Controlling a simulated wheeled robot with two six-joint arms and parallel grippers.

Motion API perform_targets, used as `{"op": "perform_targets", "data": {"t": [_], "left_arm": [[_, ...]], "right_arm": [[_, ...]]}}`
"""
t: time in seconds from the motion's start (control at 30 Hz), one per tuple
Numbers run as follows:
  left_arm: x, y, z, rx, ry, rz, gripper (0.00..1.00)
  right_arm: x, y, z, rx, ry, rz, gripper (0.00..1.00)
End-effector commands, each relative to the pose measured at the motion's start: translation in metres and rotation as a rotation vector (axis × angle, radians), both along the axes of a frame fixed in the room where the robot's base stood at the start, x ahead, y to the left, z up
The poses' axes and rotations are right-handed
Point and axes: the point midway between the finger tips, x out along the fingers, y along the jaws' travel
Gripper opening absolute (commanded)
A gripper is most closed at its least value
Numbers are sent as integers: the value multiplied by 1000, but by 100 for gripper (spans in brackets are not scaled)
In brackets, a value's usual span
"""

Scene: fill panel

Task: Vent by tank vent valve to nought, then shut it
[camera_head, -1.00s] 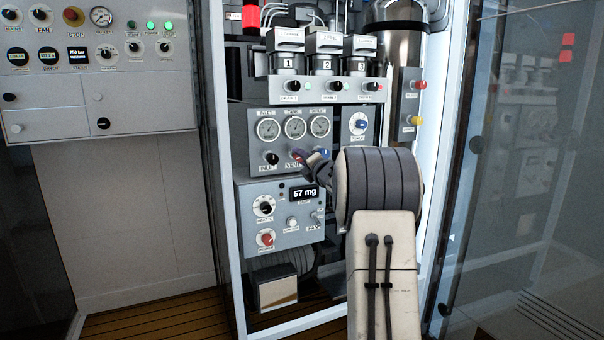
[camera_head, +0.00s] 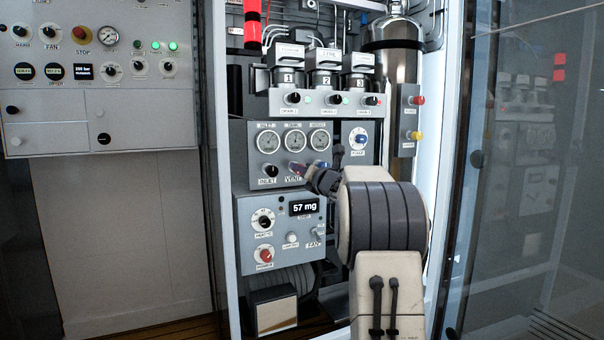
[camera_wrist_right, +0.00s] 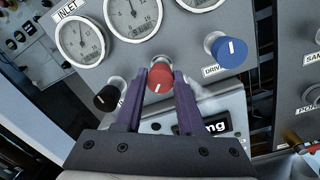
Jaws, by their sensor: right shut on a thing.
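The red vent valve knob (camera_wrist_right: 159,79) sits below the tank gauge (camera_wrist_right: 132,14) on the grey gauge panel (camera_head: 253,160). In the head view the gripper (camera_head: 302,172) reaches the panel from the right and partly covers the knob. The tank gauge also shows in the head view (camera_head: 294,141), but its needle is too small to read exactly. My left gripper is not in view.
A black inlet knob (camera_wrist_right: 107,97) is close to the left finger, and a blue knob (camera_wrist_right: 230,51) lies to the right. Below is a box with a "57 mg" display (camera_head: 303,207). A clear door panel (camera_head: 530,180) stands open at the right.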

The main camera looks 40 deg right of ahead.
Motion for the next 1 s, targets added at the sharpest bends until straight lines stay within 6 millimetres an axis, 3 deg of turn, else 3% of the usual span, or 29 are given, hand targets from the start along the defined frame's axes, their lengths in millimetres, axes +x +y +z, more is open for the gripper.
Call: {"op": "perform_targets", "data": {"t": [0.3,0.33,0.4,0.77,1.0], "left_arm": [[0,0,0,0,0,0,50],[0,0,0,0,0,0,50],[0,0,0,0,0,0,50],[0,0,-1,0,0,0,50],[0,0,-4,0,0,0,50]], "right_arm": [[0,-1,-4,3,7,-1,0],[0,-1,-4,3,7,-1,50],[0,-1,-4,2,6,-1,67],[-3,0,-1,1,2,-1,67],[-39,7,-2,0,1,-3,67]]}}
